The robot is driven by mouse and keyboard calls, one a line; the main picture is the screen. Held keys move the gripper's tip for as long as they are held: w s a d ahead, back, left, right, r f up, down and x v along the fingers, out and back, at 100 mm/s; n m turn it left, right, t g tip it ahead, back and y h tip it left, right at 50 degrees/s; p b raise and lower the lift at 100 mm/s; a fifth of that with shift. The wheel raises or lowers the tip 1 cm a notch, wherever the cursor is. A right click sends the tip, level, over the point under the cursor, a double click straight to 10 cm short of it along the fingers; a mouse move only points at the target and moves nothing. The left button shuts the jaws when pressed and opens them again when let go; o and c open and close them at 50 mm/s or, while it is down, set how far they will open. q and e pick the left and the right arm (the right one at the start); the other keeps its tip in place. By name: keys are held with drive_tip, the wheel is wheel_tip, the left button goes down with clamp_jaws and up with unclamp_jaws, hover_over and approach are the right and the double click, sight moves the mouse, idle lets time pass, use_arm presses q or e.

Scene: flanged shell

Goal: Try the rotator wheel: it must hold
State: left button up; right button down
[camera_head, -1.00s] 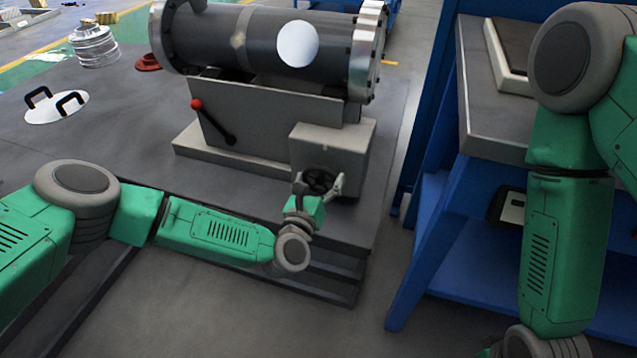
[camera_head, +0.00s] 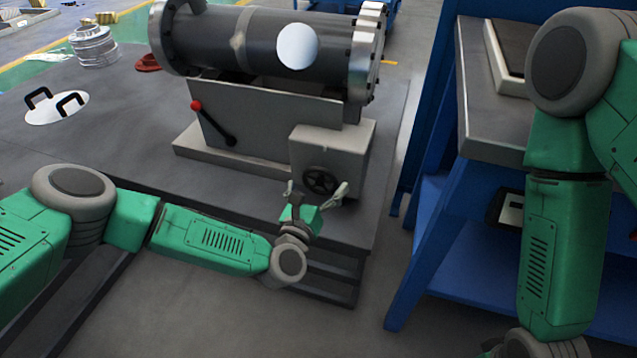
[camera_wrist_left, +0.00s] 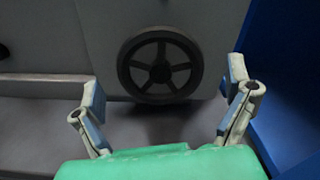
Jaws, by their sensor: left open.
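The rotator wheel (camera_head: 320,181) is a small black spoked handwheel on the front of a light grey box (camera_head: 332,150). In the left wrist view the wheel (camera_wrist_left: 159,65) shows whole, with several spokes, beyond the fingertips. My left gripper (camera_head: 317,191) is open and empty just in front of the wheel, apart from it. In the left wrist view its two fingers (camera_wrist_left: 165,95) are spread wide, below and to either side of the wheel. My right arm comes down at the right; its gripper is out of view.
A dark flanged shell (camera_head: 255,40) lies on the grey stand above the box. A red-knobbed lever (camera_head: 213,122) sticks out left of the box. A blue workbench (camera_head: 440,240) stands close on the right. A white lid with black handles (camera_head: 57,107) lies at the left.

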use_arm(q)
drive_tip(key=shift+p+v, duration=0.35)
drive_tip(key=shift+v, duration=2.05)
drive_tip(key=shift+f, duration=0.1)
